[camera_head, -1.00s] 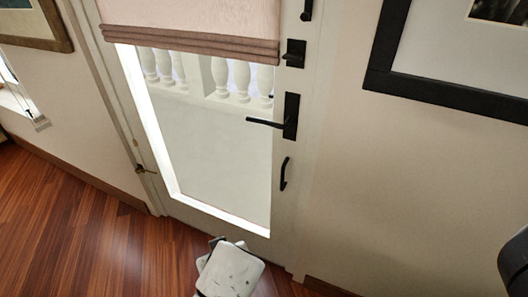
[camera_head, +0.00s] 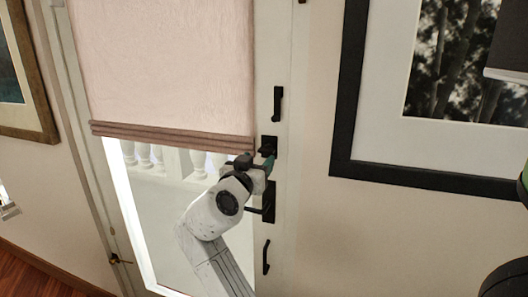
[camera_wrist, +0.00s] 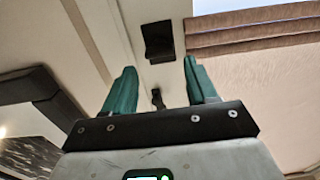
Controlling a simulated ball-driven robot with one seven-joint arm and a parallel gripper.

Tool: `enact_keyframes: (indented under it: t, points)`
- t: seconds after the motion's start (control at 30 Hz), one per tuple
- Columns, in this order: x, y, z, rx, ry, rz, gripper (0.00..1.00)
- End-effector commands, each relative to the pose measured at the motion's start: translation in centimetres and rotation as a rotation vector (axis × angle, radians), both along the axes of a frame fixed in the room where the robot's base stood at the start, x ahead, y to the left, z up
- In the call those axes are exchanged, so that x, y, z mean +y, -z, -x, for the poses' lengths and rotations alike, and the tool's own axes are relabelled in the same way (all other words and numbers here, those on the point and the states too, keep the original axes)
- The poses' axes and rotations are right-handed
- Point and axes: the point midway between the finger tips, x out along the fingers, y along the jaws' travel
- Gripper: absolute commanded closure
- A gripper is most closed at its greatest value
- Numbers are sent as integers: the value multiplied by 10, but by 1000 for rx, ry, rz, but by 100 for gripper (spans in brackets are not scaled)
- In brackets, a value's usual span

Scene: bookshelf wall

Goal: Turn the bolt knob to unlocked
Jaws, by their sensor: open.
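The black bolt plate (camera_head: 269,143) is on the white door's right stile, level with the shade's hem. My gripper (camera_head: 266,163) is at the door just below the plate in the head view, and hides its lower part and the knob. In the wrist view the dark bolt fitting (camera_wrist: 158,42) shows ahead, between and beyond the tips of the two green fingers of my gripper (camera_wrist: 160,75). The fingers are spread open with nothing between them. I cannot tell which way the knob is turned, or whether a finger touches it.
A black lever handle (camera_head: 268,204) is below my gripper, and black pulls are above (camera_head: 278,104) and below (camera_head: 266,257). The pink shade (camera_head: 165,70) covers the upper glass. A black-framed picture (camera_head: 341,120) hangs on the wall to the right.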

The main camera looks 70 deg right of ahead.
Motion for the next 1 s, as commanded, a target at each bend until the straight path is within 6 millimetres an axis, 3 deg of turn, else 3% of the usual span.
enact_keyframes:
  t: [0.1, 0.33, 0.77, 1.0]
  points:
    - [-23, -2, -1, 1, 4, -2, 43]
    - [-52, 0, -4, 1, 2, -2, 43]
    - [-61, 1, -5, -1, -1, -2, 43]
    - [-60, 1, -5, -1, -1, -2, 66]
